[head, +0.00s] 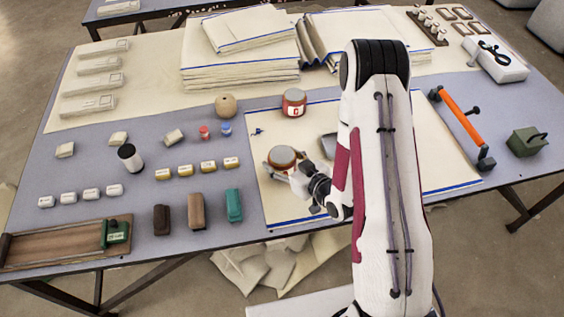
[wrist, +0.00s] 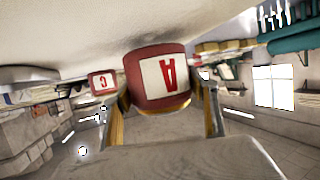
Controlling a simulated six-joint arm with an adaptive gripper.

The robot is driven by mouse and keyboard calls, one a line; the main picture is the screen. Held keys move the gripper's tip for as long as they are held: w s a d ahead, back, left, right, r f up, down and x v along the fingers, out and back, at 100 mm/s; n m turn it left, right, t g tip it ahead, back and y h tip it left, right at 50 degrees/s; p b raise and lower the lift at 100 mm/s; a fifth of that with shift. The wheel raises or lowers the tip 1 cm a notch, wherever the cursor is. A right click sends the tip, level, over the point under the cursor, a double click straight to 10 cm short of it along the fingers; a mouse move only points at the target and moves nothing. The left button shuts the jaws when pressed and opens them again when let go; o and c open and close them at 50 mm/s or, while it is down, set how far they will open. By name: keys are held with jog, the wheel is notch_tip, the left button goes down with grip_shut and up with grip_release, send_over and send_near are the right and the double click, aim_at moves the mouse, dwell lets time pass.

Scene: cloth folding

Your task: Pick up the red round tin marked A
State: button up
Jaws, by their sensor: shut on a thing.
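The red round tin marked A (wrist: 158,80) fills the middle of the wrist view, its white label and red A upside down there. My gripper (wrist: 162,92) is shut on it, with one finger on each side.
Another red tin (head: 294,103), marked C in the wrist view (wrist: 103,83), stands farther back. A twine ball (head: 225,105) is left of it. Small blocks and a dark spool (head: 130,157) lie left. An orange-handled bar (head: 461,117) lies right. Folded cloth (head: 240,70) is stacked behind.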

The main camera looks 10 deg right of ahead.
aim_at(282, 154)
jog(key=shift+r, duration=4.3)
